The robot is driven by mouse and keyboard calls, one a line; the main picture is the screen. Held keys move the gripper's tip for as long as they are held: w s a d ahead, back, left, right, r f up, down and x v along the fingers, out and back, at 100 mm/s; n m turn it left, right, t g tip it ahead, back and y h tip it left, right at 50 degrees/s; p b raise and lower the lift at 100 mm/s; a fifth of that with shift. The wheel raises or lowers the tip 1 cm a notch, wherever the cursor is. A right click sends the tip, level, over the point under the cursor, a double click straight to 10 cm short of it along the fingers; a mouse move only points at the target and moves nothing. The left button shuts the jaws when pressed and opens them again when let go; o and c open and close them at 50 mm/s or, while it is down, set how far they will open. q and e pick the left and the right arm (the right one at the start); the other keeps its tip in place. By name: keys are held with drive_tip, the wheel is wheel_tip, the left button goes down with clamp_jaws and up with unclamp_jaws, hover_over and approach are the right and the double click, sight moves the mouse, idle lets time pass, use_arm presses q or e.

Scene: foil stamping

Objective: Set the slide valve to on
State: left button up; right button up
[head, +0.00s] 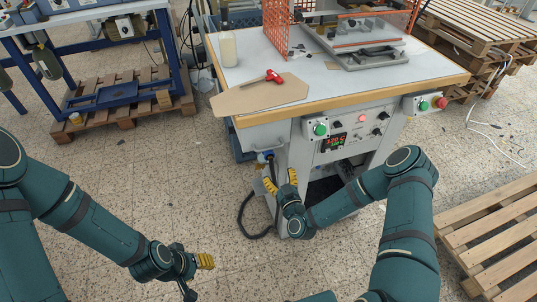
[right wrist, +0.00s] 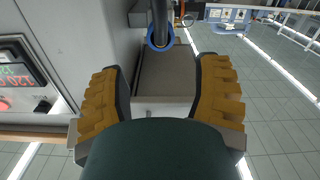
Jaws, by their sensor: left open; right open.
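The slide valve looks to be the small blue fitting (head: 263,157) on the left side of the stamping machine, with a dark hose below it. In the right wrist view a blue ring (right wrist: 160,40) around a dark tube shows beyond my fingertips, roughly centred between them. I cannot tell its on or off setting. My right gripper (head: 281,181) is open and empty, just below the fitting and apart from it; its yellow fingers also frame the right wrist view (right wrist: 160,92). My left gripper (head: 206,261) is open and empty over the floor at lower left.
The machine's worktop (head: 300,75) holds a brown board (head: 245,98), a red-handled tool (head: 262,78) and a white bottle (head: 227,48). The lit control panel (head: 350,138) is right of my right gripper. A pallet (head: 495,240) lies at right.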

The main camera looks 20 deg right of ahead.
sight(271, 159)
drive_tip(key=w, duration=0.3)
drive_tip(key=w+b, duration=0.1)
drive_tip(key=w, duration=0.3)
drive_tip(key=w+b, duration=0.1)
drive_tip(key=w, duration=0.3)
drive_tip(key=shift+w+a, duration=0.2)
drive_tip(key=shift+a, duration=0.05)
